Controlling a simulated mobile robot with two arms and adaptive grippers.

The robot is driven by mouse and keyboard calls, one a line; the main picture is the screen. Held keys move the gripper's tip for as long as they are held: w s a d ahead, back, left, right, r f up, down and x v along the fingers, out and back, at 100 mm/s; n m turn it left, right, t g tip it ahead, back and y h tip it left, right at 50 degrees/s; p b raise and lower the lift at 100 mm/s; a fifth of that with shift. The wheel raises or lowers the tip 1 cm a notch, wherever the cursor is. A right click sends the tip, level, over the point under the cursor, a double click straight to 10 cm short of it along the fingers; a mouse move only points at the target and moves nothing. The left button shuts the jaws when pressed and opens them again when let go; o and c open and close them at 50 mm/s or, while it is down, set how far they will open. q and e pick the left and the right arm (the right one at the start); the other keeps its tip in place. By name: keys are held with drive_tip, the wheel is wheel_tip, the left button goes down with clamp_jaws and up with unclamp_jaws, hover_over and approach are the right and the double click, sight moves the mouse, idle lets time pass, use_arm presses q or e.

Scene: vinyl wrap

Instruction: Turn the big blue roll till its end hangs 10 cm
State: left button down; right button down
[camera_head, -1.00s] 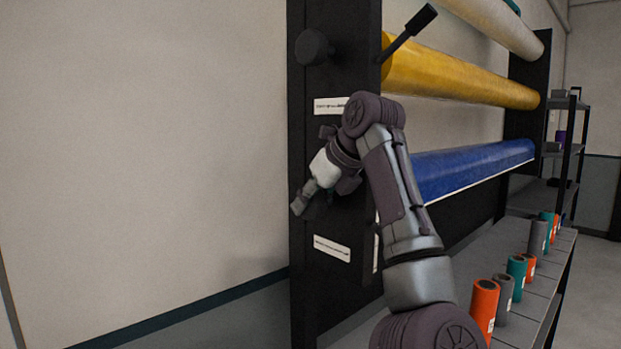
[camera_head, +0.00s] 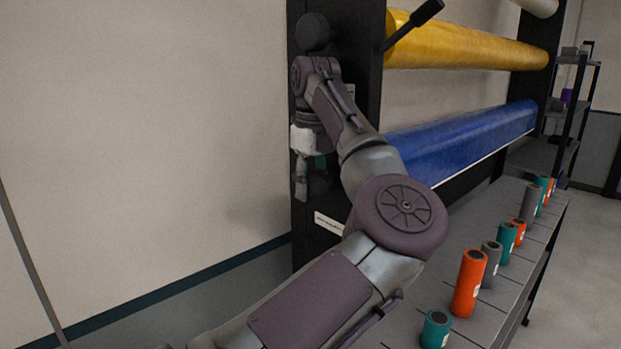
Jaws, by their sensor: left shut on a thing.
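The big blue roll (camera_head: 465,143) lies across the rack in the middle right, below a yellow roll. A thin pale edge runs along its underside, and I make out no long hanging flap. Its near end is hidden behind my left arm. My left gripper (camera_head: 302,188) is at the outer face of the black rack post, pointing down. It is shut on a dark round knob (camera_head: 320,186) at about the blue roll's height. The knob is mostly covered by the gripper, so the exact grip is hard to see. My right gripper is out of view.
The yellow roll (camera_head: 470,48) with a black lever (camera_head: 414,25) and another knob (camera_head: 313,32) are above. Several small orange, grey and teal rolls stand on the grey bench (camera_head: 495,305). A shelf unit (camera_head: 575,110) stands behind right. The wall side at left is clear.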

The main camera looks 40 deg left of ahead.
use_arm(q)
drive_tip(key=shift+f, duration=0.15)
idle(0.3)
drive_tip(key=c, duration=1)
unclamp_jaws()
drive_tip(key=shift+c, duration=0.2)
